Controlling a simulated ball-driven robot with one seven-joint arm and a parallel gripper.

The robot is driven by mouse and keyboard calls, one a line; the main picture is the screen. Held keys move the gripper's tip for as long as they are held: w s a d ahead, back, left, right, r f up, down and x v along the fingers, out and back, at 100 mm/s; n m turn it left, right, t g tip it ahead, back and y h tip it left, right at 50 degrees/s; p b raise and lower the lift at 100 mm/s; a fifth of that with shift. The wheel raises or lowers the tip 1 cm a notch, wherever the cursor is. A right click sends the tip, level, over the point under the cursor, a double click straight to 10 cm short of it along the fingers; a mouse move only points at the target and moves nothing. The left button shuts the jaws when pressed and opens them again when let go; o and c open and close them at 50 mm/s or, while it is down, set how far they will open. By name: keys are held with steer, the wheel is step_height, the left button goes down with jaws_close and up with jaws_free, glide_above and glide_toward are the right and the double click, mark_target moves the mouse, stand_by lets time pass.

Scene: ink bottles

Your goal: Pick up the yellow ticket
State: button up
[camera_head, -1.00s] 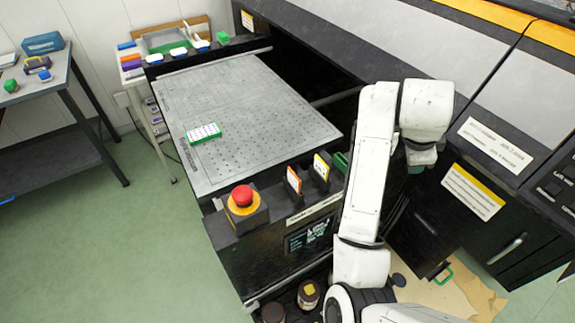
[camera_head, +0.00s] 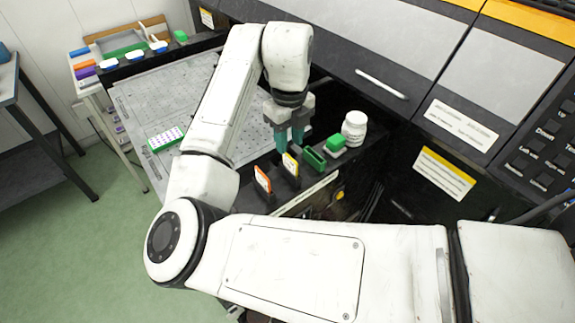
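The yellow ticket (camera_head: 291,164) is a small white card with a yellow edge, standing upright in a dark holder on the black front ledge of the machine. My gripper (camera_head: 291,147) points down just above and behind it, its two teal fingers apart with nothing seen between them. From this view I cannot tell whether a fingertip touches the ticket.
An orange-edged ticket (camera_head: 262,179) stands just left of the yellow one. To the right are an empty-looking green holder (camera_head: 314,158), a green block (camera_head: 335,143) and a white bottle (camera_head: 354,128). A grey perforated plate (camera_head: 135,100) with a green-and-white rack (camera_head: 165,139) lies behind.

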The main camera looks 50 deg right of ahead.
mark_target(290, 157)
steer(key=shift+s+f+p, duration=0.15)
steer(key=shift+f+p, duration=0.25)
steer(key=shift+f, duration=1.3)
steer(key=shift+s+f+p, duration=0.1)
steer(key=shift+f+p, duration=0.25)
steer(key=shift+f, duration=1.3)
steer(key=shift+c, duration=0.3)
jaws_close()
